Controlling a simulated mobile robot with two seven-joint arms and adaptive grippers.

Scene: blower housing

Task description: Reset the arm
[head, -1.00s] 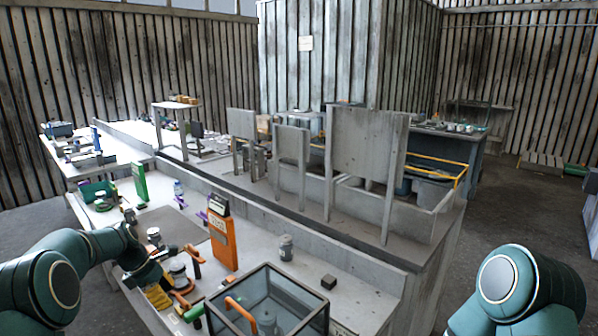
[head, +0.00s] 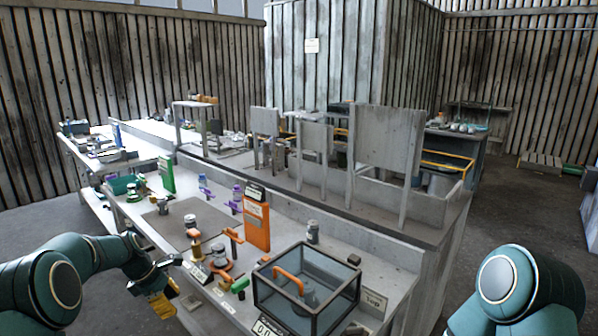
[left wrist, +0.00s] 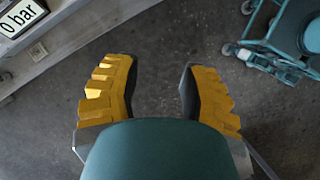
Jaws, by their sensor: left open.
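My left gripper (head: 163,303) hangs in front of the workbench's near edge in the head view, with its yellow fingers pointing down. In the left wrist view, its two yellow ridged fingers (left wrist: 160,95) stand apart with only the dark floor between them. The gripper is open and empty. My left arm (head: 95,252) comes in from the left and is bent. My right arm (head: 515,285) shows at the lower right, but its gripper is out of view.
The workbench (head: 395,262) carries a glass-walled box (head: 307,290), an orange case (head: 256,222), a green case (head: 166,174) and several small parts. A grey cylinder (head: 313,232) stands behind the box. A label reading "0 bar" (left wrist: 20,17) shows on the bench edge. Floor below the gripper is clear.

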